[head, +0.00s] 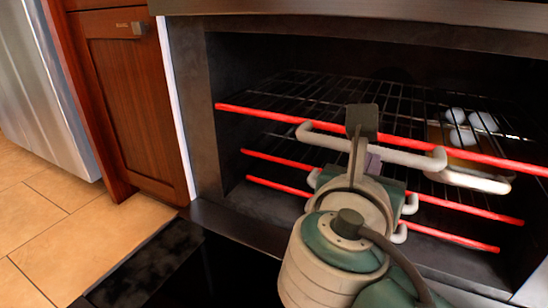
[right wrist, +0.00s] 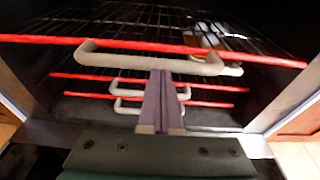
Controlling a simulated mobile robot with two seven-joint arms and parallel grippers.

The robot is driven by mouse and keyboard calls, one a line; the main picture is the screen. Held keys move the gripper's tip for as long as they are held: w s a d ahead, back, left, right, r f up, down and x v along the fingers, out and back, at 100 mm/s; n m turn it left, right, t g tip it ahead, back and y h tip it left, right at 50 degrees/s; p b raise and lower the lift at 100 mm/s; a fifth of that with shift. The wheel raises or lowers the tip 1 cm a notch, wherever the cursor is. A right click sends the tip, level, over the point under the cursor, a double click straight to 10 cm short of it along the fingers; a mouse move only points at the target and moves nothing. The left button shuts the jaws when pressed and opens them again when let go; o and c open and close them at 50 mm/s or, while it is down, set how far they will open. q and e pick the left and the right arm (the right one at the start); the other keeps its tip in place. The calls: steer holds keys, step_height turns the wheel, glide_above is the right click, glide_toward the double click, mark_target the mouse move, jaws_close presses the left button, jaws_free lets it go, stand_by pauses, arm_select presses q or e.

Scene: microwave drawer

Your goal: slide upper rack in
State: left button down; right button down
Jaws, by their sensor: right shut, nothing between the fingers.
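The upper rack is a dark wire rack with a red front bar (head: 258,111) and a light grey handle (head: 413,158). Its bar reaches further forward than the lower bars. The handle also shows in the right wrist view (right wrist: 108,58). My right gripper (head: 373,160) is at the middle of this handle, with its fingers closed together and nothing between them. In the right wrist view its fingertips (right wrist: 161,73) lie just below or against the handle; I cannot tell whether they touch. The gripper hides part of the handle and lower racks. My left gripper is out of view.
A tray (head: 436,134) with several white round items stands on the upper rack at right. Two lower racks with red bars (head: 262,156) (head: 270,184) sit below. A wooden cabinet (head: 135,110) and steel appliance (head: 45,90) stand left, beside open tiled floor (head: 60,225).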

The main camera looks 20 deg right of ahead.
mark_target(381, 138)
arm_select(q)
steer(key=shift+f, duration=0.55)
arm_select(e)
steer(key=shift+x, duration=0.85)
steer(key=x, duration=0.2)
steer(key=r+x, duration=0.1)
steer(key=x, duration=0.5)
steer(key=shift+w+d+r, duration=0.2)
steer(key=shift+d+r, duration=0.05)
steer(key=shift+w+d, duration=0.1)
steer(key=shift+d, duration=0.15)
steer(key=shift+s+a+f, duration=0.1)
steer(key=shift+s+f, duration=0.1)
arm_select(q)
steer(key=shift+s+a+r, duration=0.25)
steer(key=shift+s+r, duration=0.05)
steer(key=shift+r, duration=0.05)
